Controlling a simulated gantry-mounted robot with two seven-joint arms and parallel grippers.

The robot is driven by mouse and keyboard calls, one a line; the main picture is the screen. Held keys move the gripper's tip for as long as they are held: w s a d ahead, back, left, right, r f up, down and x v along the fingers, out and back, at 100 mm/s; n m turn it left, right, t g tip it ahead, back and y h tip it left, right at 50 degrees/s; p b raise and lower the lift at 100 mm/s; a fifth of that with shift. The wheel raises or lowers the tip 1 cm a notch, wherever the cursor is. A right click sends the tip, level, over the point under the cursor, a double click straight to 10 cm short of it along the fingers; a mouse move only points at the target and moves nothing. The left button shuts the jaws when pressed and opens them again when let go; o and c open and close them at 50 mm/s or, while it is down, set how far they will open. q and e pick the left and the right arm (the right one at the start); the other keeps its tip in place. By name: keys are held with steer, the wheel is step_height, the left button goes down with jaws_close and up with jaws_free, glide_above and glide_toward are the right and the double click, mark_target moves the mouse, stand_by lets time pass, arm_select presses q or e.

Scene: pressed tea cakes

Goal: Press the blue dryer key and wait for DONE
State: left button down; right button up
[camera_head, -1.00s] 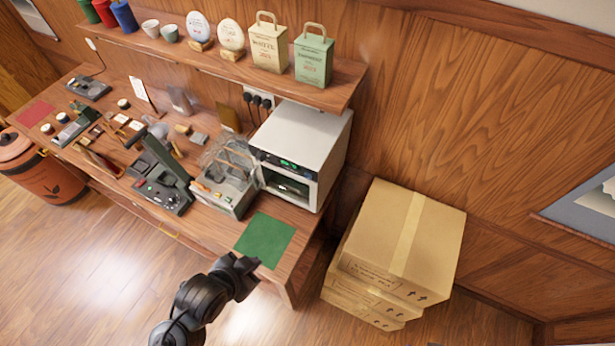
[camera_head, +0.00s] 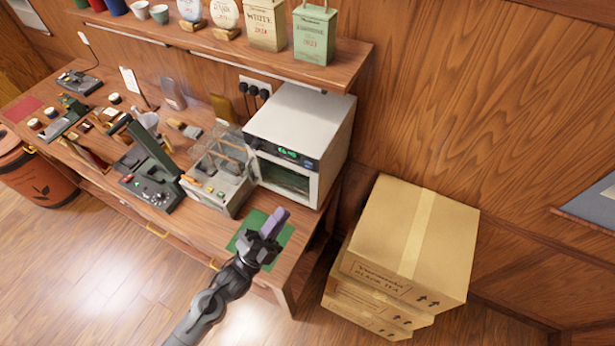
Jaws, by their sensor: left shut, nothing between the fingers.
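The white dryer (camera_head: 305,120) stands at the right end of the workbench. Its dark front panel carries a lit green display (camera_head: 287,152), too small to read surely. A small blue key (camera_head: 308,163) shows at the right end of that panel. Below it is the dryer's front window (camera_head: 283,177). My left gripper (camera_head: 278,217) is shut and empty, with its purplish fingers pointing up toward the dryer. It appears over the green mat, in front of and below the dryer, apart from the key. My right gripper is not in view.
A clear-topped machine (camera_head: 221,183) stands left of the dryer, and a dark press-like device (camera_head: 150,175) further left. The green mat (camera_head: 284,236) lies at the bench's front right. Cardboard boxes (camera_head: 405,240) are stacked right of the bench. A shelf (camera_head: 345,72) hangs above.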

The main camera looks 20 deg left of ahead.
mark_target(308, 165)
arm_select(q)
steer(key=w+a+f+m+h+b, duration=0.1)
steer(key=w+f+m+h+b, duration=0.2)
steer(key=w+b, duration=0.2)
steer(key=shift+w+a+f+b, duration=0.15)
steer(key=shift+a+f+b, duration=0.05)
steer(key=shift+f+b, duration=0.25)
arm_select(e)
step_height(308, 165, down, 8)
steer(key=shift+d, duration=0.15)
arm_select(q)
steer(key=shift+w, duration=0.15)
steer(key=w+d+b, duration=0.1)
steer(key=w+b, duration=0.3)
steer(key=w, duration=0.4)
steer(key=shift+w, duration=0.2)
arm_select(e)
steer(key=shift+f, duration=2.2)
